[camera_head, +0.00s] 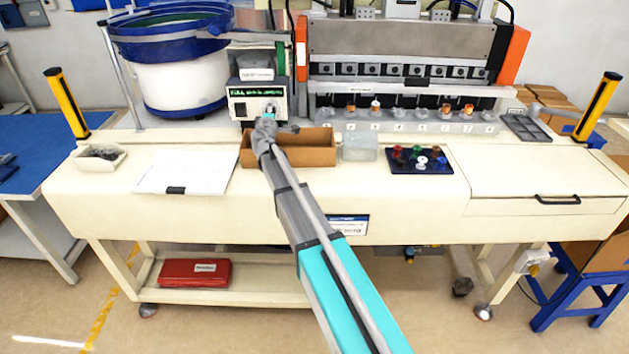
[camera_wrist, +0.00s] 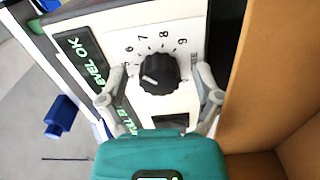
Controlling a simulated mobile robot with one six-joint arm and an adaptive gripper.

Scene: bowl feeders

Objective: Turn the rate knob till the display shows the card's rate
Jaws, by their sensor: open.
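The black rate knob (camera_wrist: 159,74) sits on the white front panel of the controller box, with printed numbers around it, 7, 8 and 9 among them. Its white pointer mark faces left in the wrist view. My gripper (camera_wrist: 160,88) is open, one finger on each side of the knob; I cannot tell whether they touch it. The dark display (camera_wrist: 82,58) shows green text, "LEVEL OK" legible; part of it is hidden by a finger. In the head view the display (camera_head: 250,91) is too small to read. I cannot tell which label is the rate card.
A brown open box (camera_head: 310,150) stands right below the controller, beside my gripper. A blue bowl feeder (camera_head: 170,40) is at the back left. A clear container (camera_head: 359,147) and a dark tray of coloured parts (camera_head: 435,168) lie to the right. A white sheet (camera_head: 185,165) lies left.

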